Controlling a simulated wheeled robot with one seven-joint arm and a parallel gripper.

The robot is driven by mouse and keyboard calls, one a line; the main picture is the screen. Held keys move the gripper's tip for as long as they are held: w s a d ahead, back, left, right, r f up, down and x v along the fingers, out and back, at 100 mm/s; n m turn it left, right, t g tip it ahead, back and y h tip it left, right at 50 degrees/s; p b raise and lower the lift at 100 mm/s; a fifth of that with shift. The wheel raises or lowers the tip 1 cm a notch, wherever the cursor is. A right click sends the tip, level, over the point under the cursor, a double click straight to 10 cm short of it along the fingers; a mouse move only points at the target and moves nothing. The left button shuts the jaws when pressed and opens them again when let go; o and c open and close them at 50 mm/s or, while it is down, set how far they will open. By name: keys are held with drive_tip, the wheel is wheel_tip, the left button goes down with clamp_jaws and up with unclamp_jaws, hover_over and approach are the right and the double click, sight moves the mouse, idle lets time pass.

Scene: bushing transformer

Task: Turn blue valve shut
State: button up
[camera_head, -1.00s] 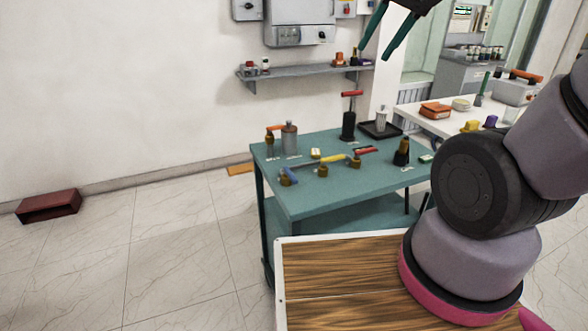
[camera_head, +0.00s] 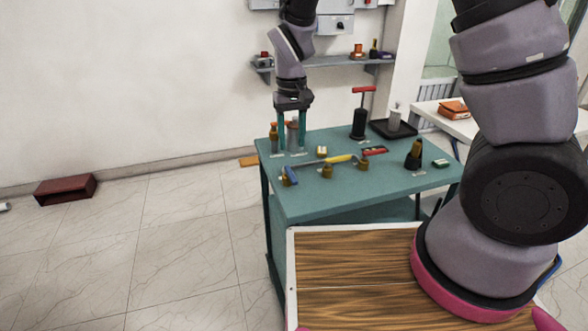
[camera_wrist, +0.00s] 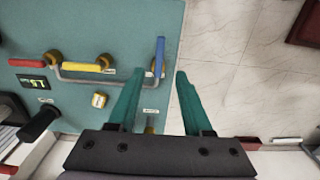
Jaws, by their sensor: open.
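The blue valve handle (camera_head: 291,175) is at the near left end of a pipe fixture on the teal table. In the wrist view the blue handle (camera_wrist: 159,57) lies lengthwise just beyond the gap between my fingertips, upright in the picture. My gripper (camera_head: 291,149) points down over the table's left side, behind the blue handle. Its two green fingers are apart with nothing held, also in the wrist view (camera_wrist: 159,74). The yellow handle (camera_head: 339,159) and red handle (camera_head: 375,151) are farther along the fixture.
The orange-topped brass item (camera_head: 274,137) and grey cylinder (camera_head: 292,137) stand close by my fingers. A black post with a red T-handle (camera_head: 359,118) and a black-brown bottle-like item (camera_head: 414,156) stand right. Open floor (camera_wrist: 230,85) lies beyond the table edge.

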sight(292, 175)
wheel_tip(292, 175, down, 10)
drive_tip(key=shift+f, duration=0.1)
idle(0.4)
clamp_jaws()
idle(1.2)
